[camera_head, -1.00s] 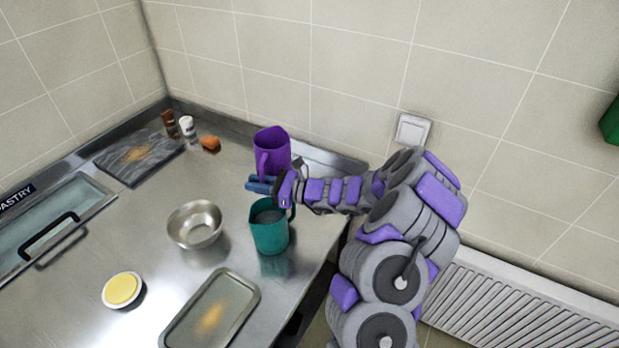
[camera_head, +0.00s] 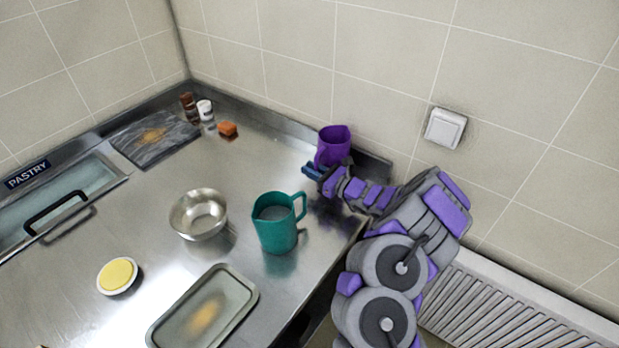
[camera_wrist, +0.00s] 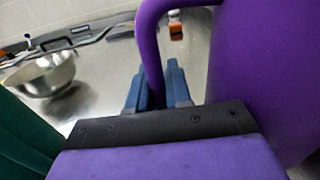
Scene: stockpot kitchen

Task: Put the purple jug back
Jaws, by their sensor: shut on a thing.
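The purple jug (camera_head: 336,143) is upright near the back right corner of the steel counter, close to the tiled wall. My gripper (camera_head: 312,172) is at its front left side. In the wrist view the jug's body (camera_wrist: 270,70) fills the right side, and its handle (camera_wrist: 149,50) runs down between my blue fingers (camera_wrist: 160,88). My gripper is shut on that handle. The jug's base is hidden behind my gripper, so I cannot tell whether it touches the counter.
A teal jug (camera_head: 275,230) stands in front of my gripper, its handle towards the right. A wall switch (camera_head: 445,128) is at right.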

